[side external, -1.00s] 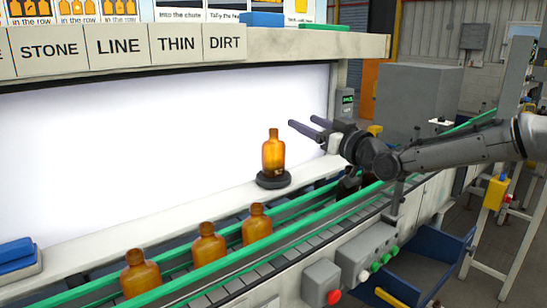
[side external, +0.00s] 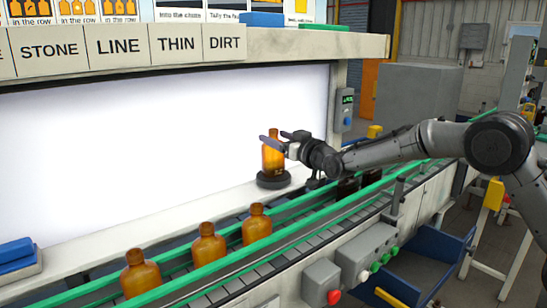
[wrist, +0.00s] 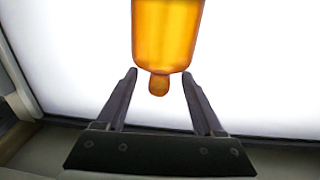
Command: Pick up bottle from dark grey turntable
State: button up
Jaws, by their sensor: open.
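An amber bottle (side external: 272,161) stands upright on the dark grey turntable (side external: 273,180) in front of the lit white panel. My gripper (side external: 276,140) reaches in from the right at the height of the bottle's upper part. One finger crosses in front of the bottle and partly hides it. In the wrist view the bottle (wrist: 165,35) appears neck down, with its neck between the tips of my open gripper (wrist: 162,75). A gap shows on both sides of the neck. The turntable is not visible in the wrist view.
Several amber bottles, one of them here (side external: 208,243), stand in a row on the conveyor between green rails (side external: 215,265). The lit panel (side external: 130,155) is close behind the turntable. A control box (side external: 345,110) is at the panel's right end.

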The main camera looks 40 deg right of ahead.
jog(key=w, duration=0.4)
jog(key=shift+w+d+f, duration=0.15)
jog(key=shift+w+f, duration=0.05)
jog(key=shift+w, duration=0.2)
grip_shut()
jog(key=shift+f, duration=0.1)
jog(key=shift+f, duration=0.15)
dwell(0.9)
